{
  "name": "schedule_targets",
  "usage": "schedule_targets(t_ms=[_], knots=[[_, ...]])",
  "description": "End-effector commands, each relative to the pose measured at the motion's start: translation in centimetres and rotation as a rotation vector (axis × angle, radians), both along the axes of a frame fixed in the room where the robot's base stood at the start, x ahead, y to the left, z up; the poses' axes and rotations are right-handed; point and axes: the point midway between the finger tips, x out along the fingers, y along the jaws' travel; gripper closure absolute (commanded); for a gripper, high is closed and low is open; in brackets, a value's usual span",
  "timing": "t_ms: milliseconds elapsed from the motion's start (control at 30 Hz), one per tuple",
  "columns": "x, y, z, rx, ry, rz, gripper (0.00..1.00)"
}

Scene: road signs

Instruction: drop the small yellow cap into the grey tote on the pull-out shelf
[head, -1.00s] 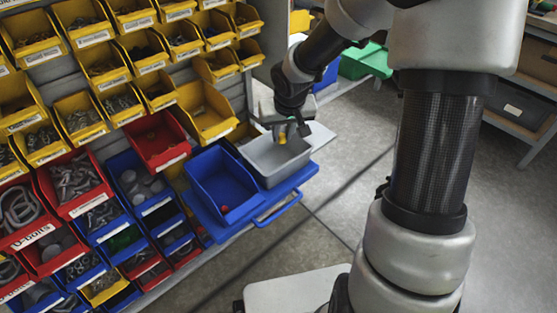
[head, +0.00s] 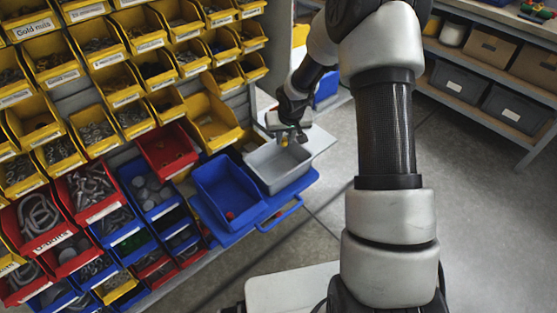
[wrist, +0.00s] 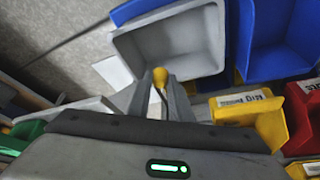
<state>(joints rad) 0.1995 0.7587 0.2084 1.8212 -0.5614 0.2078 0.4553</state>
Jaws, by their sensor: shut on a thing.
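The small yellow cap (wrist: 160,76) is held between the fingertips of my gripper (wrist: 158,86) in the wrist view. The cap also shows in the head view (head: 284,142), small, with my gripper (head: 285,137) just above it. My gripper is shut on the cap. The grey tote (head: 262,177) stands on the blue pull-out shelf (head: 240,233). The cap appears over the far part of the tote in the head view. In the wrist view the empty grey tote (wrist: 185,45) lies beyond the fingertips. The exact height of the cap above the tote is hard to tell.
A rack of yellow, red and blue parts bins (head: 100,130) fills the left. Open floor (head: 480,210) lies to the right.

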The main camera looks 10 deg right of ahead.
Motion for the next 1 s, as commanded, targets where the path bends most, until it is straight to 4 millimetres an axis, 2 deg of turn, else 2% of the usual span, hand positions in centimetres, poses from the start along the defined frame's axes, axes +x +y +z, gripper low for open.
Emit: schedule_targets(t_ms=[267, 600, 967, 1000], knots=[[0.3, -0.2, -2.2, -0.005, 0.001, 0.001, 1.0], [0.3, -0.1, -6.0, -0.004, 0.0, 0.002, 1.0], [0.3, -0.2, -6.4, -0.004, 0.0, 0.0, 1.0], [0.3, -0.2, -6.4, -0.004, 0.0, 0.0, 0.76]])
